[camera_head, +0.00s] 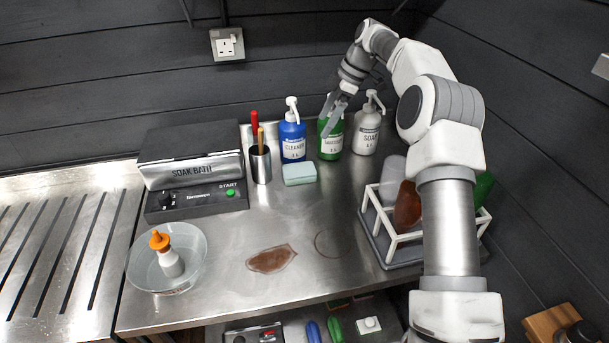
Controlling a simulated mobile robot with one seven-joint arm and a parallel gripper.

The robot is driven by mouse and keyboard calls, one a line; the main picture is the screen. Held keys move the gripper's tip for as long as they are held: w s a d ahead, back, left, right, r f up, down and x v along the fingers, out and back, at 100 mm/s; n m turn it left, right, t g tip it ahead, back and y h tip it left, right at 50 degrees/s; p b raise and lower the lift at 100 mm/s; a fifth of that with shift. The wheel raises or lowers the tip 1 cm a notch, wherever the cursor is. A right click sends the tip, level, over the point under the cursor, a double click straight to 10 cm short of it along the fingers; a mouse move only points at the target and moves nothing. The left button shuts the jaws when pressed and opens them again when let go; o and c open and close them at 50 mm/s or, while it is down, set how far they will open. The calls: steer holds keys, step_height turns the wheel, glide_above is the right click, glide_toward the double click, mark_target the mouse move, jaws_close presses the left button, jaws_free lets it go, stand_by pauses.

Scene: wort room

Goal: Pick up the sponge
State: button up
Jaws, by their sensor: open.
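The sponge (299,174) is a pale green block lying on the steel counter (225,275), in front of the blue cleaner bottle (292,137). My gripper (327,117) is open at the back of the counter. In the picture it overlaps the green bottle (331,143), up and to the right of the sponge. I cannot tell whether it touches the bottle.
A white soap bottle (367,132), a steel cup with brushes (261,164) and a soak bath (193,172) stand nearby. A bottle rack (403,251) is at right. A glass bowl (148,284) is at front left.

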glide_above(300, 169)
steer(key=d, duration=0.3)
steer(key=f, duration=1)
steer(key=shift+s+a+f+b, duration=0.15)
steer(key=shift+a+f+b, duration=0.05)
steer(key=shift+f+b, duration=0.1)
steer(key=shift+p+x, duration=0.3)
steer(key=shift+x, duration=2.85)
steer(key=shift+d, duration=0.2)
steer(key=c, duration=1.1)
